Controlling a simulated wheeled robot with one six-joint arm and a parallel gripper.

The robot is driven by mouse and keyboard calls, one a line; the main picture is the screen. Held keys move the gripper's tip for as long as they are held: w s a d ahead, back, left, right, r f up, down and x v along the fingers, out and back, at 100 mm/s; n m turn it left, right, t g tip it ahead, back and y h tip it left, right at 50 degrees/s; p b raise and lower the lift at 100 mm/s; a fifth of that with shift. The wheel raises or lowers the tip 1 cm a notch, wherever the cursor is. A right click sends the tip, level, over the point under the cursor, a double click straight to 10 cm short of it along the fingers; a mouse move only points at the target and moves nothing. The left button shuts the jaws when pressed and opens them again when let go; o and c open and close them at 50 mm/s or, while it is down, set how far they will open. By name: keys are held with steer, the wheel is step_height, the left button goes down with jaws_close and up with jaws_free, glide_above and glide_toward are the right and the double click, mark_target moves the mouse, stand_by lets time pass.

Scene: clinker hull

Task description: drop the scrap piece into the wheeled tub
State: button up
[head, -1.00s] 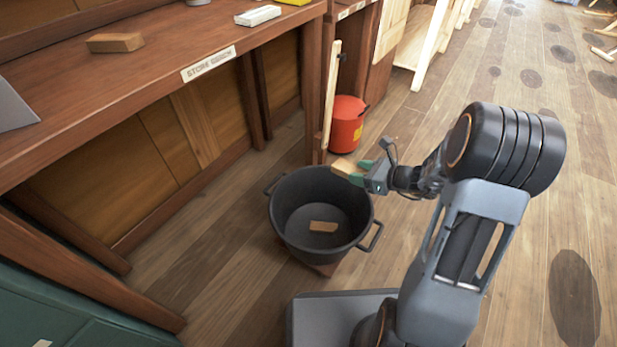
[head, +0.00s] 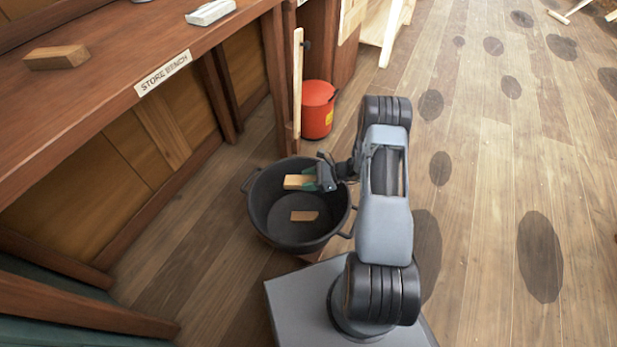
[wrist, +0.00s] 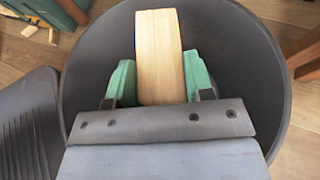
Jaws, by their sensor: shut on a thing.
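My gripper (head: 318,180) is shut on a pale wooden scrap piece (head: 299,182). In the wrist view the scrap piece (wrist: 160,55) sits between the green fingers of my gripper (wrist: 161,82). The wheeled tub (head: 268,220) is a round black tub with side handles, standing on the floor below the bench. The held piece is over the tub's opening in both views; how far above the rim is hard to tell. Another small wooden piece (head: 304,216) lies on the tub's floor. The tub's wheels are not clearly visible.
A store bench (head: 110,85) runs along the left, with a wooden block (head: 56,57) and a whitish block (head: 210,12) on it. The plank floor to the right is open, with dark patches.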

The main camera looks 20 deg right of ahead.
step_height(320, 180, down, 6)
steer(key=b, duration=0.4)
steer(key=shift+r, duration=0.1)
steer(key=o, duration=1)
steer(key=p+v, duration=0.4)
steer(key=v, duration=1)
